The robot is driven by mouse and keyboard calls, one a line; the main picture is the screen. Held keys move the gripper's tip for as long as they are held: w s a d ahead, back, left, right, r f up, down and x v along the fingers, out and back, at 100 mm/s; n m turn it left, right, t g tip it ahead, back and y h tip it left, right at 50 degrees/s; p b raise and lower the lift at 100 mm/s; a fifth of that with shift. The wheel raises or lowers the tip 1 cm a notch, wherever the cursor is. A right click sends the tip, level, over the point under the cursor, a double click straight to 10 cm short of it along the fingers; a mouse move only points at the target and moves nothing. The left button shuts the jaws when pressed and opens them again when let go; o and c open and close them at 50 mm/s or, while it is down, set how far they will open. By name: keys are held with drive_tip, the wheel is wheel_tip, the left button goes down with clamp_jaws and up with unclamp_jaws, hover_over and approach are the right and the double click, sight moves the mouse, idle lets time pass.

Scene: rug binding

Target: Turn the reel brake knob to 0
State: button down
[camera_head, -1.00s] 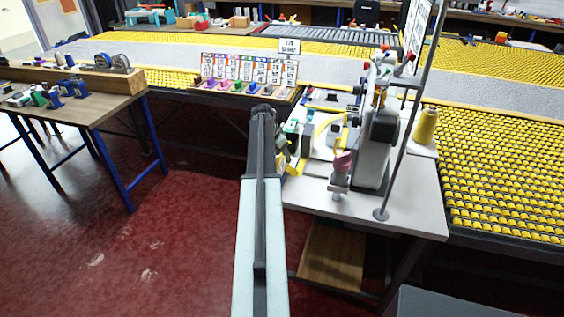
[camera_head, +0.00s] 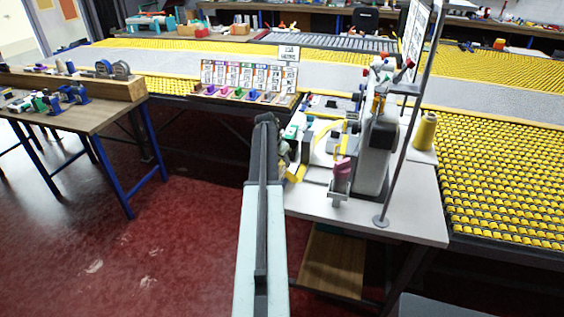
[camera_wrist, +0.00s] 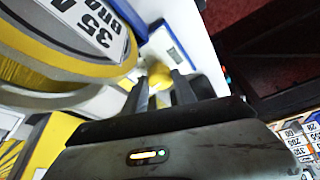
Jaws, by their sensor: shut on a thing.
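A small yellow knob (camera_wrist: 158,76) shows in the wrist view between the dark fingers of my gripper (camera_wrist: 160,88), which is shut on it. The knob sits by a white plate with a blue label; the mark it points to cannot be read. A large reel (camera_wrist: 70,60) with a yellow core and a white label with black lettering fills the upper left of the wrist view. In the head view my arm reaches the left edge of the white machine table (camera_head: 415,215), and the arm hides most of my gripper and the knob.
The grey sewing machine (camera_head: 378,150), a pink item (camera_head: 342,170), a yellow thread cone (camera_head: 425,130) and a metal pole stand on the table. A card rack (camera_head: 248,78) is behind. A wooden workbench (camera_head: 95,112) stands left, with open red floor between.

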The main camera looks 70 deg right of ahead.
drive_tip(key=n+t, duration=0.1)
drive_tip(key=n, duration=0.3)
drive_tip(key=n+t, duration=0.1)
drive_tip(key=n, duration=0.1)
drive_tip(key=shift+s+t, duration=0.25)
drive_tip(key=shift+t, duration=0.05)
drive_tip(key=n+t, duration=0.1)
drive_tip(key=n, duration=0.4)
drive_tip(key=shift+s+n+t+y, duration=0.1)
drive_tip(key=shift+n+t+y, duration=0.3)
drive_tip(key=c, duration=1)
unclamp_jaws()
drive_tip(key=shift+r, duration=0.1)
drive_tip(key=p+v, duration=0.7)
drive_tip(key=shift+s+r, duration=0.15)
drive_tip(key=shift+r, duration=0.1)
drive_tip(key=shift+a, duration=0.1)
